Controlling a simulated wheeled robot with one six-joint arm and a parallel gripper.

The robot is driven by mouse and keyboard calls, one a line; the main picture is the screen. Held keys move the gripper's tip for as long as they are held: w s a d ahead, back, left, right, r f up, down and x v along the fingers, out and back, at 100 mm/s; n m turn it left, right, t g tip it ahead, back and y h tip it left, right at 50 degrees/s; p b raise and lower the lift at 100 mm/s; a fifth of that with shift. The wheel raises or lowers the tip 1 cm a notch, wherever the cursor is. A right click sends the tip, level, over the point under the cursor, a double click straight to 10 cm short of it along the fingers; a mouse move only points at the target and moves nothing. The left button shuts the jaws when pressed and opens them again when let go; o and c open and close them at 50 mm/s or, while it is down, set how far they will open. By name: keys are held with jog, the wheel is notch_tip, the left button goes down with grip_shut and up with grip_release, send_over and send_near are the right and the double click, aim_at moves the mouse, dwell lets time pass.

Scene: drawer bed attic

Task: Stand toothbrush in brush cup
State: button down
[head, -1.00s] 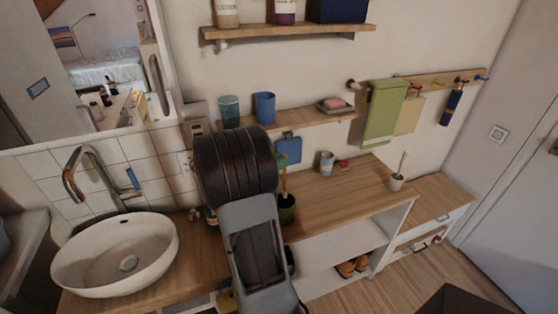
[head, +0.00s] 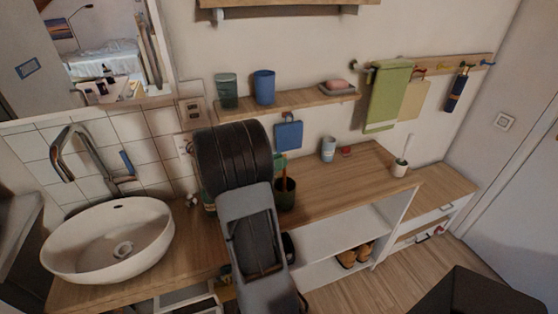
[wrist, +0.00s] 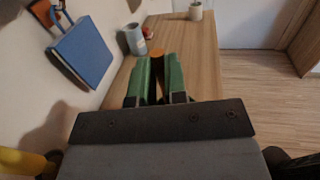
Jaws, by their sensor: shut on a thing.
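My gripper (wrist: 160,80) shows two green fingers in the wrist view. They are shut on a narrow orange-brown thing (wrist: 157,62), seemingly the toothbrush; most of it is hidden. No label marks the brush cup.
A small red thing (head: 346,152) lies by the grey-blue cup. A white cup (head: 399,169) with a white-handled brush stands farther right. A blue board (head: 288,136) hangs below a wall shelf (head: 300,102). The basin (head: 110,240) is left. The counter's right part is largely bare.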

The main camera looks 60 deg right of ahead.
dwell(0.3)
jog(key=c, duration=1.1)
grip_release()
jog(key=shift+a, duration=0.1)
jog(key=b+v, duration=0.1)
jog(key=v, duration=1.2)
jog(key=shift+w+a, duration=0.15)
jog(key=shift+a, duration=0.15)
